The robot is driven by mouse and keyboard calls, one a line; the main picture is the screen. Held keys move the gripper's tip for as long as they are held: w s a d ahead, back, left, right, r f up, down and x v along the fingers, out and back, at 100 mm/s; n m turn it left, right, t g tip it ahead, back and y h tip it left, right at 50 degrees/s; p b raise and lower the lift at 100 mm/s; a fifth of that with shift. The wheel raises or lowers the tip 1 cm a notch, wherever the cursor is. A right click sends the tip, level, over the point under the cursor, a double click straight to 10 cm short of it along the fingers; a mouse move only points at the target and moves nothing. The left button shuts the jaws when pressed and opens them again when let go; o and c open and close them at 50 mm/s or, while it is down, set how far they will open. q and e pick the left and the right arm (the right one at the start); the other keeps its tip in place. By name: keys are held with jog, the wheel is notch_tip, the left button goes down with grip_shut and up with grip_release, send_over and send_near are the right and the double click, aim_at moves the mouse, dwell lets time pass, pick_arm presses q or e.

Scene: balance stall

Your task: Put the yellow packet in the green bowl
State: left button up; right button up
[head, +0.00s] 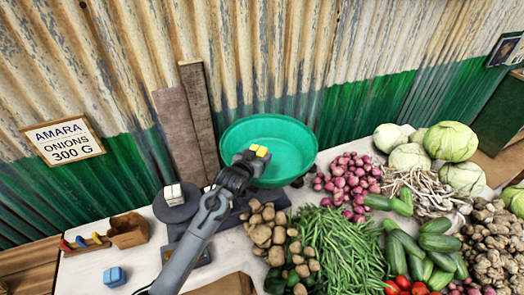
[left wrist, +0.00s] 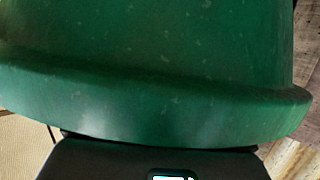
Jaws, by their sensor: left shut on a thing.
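The green bowl (head: 295,135) stands tilted-looking near the corrugated wall, in the middle of the head view. My left gripper (head: 252,158) is shut on the yellow packet (head: 261,151), which shows as a small yellow patch at the fingertips. Gripper and packet overlap the bowl's left part in the head view; their height above it cannot be told. In the left wrist view the green bowl's outer wall and rim (left wrist: 160,95) fill most of the picture, and the packet is not visible there. My right gripper is not in view.
A dark round pan (head: 178,212) with pale blocks on it is left of my arm. A wooden box (head: 128,230) and a blue block (head: 115,277) lie at the left. Potatoes (head: 262,232), green beans (head: 340,245) and onions (head: 350,180) crowd the right.

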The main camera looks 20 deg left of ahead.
aim_at(262, 147)
pick_arm(q)
jog(key=shift+w+d+r, duration=0.1)
jog(key=shift+w+r, duration=0.05)
jog(key=shift+w, duration=0.8)
jog(key=shift+w+d+r, duration=0.1)
jog(key=shift+w+r, duration=0.05)
jog(key=shift+w, duration=0.8)
jog(key=shift+w+f, duration=0.15)
jog(key=shift+f, duration=0.55)
jog(key=shift+a+f, duration=0.1)
jog(key=shift+f, duration=0.5)
jog(key=o, duration=1.3)
jog(key=shift+f, duration=0.2)
